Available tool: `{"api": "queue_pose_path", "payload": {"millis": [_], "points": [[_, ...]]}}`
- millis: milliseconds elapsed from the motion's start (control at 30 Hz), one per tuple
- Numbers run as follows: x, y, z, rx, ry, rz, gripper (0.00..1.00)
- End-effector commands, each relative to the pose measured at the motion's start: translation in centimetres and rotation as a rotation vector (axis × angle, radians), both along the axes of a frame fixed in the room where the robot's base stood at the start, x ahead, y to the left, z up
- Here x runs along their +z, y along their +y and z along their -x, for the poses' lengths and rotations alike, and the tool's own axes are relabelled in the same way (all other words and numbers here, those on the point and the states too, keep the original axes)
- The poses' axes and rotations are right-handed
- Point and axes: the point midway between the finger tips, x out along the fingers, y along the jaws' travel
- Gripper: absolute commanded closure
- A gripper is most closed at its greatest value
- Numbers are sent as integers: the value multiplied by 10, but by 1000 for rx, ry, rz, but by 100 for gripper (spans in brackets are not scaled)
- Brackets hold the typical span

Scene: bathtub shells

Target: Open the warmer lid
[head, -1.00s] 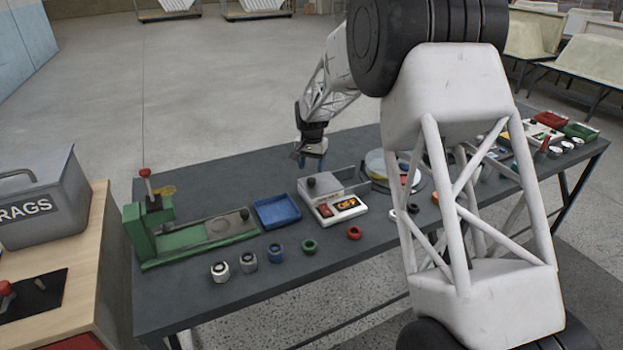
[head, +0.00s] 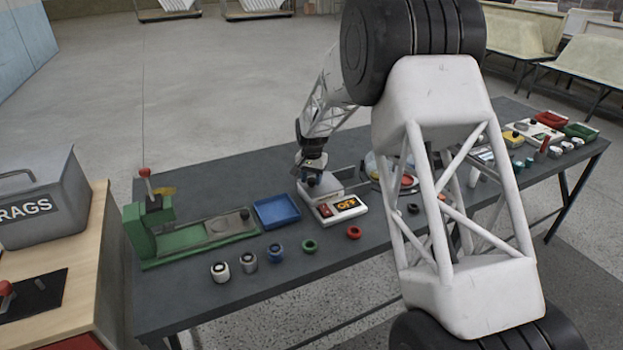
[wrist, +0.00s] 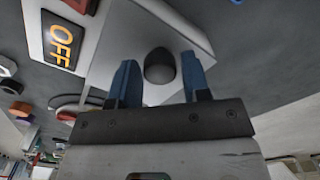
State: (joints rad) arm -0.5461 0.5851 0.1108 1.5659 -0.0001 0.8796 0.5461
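The warmer (head: 328,214) is a white box on the dark table. Its front has a red switch (head: 325,210) and a display (head: 346,204) reading OFF. Its grey lid (head: 326,188) is down and carries a dark round knob (wrist: 160,66). My gripper (head: 312,177) is over the lid at the knob. In the wrist view, its two blue fingers stand apart on either side of the knob, with gaps visible. In the head view, the gripper mostly hides the knob.
A blue tray (head: 277,211) and a green press with a red-tipped lever (head: 145,228) stand left of the warmer. Several small rings and jars, including a green ring (head: 310,246), line the front. A round dish (head: 405,181) sits right, partly behind my arm.

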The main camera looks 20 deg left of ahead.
Motion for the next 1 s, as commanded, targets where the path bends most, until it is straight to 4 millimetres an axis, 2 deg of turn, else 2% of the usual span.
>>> {"api": "queue_pose_path", "payload": {"millis": [33, 267, 567, 1000], "points": [[0, 0, 0, 0, 0, 0, 65], [0, 0, 0, 0, 0, 0, 100], [0, -8, -8, -2, 1, 0, 100], [0, -63, -64, -1, -1, -1, 100]]}}
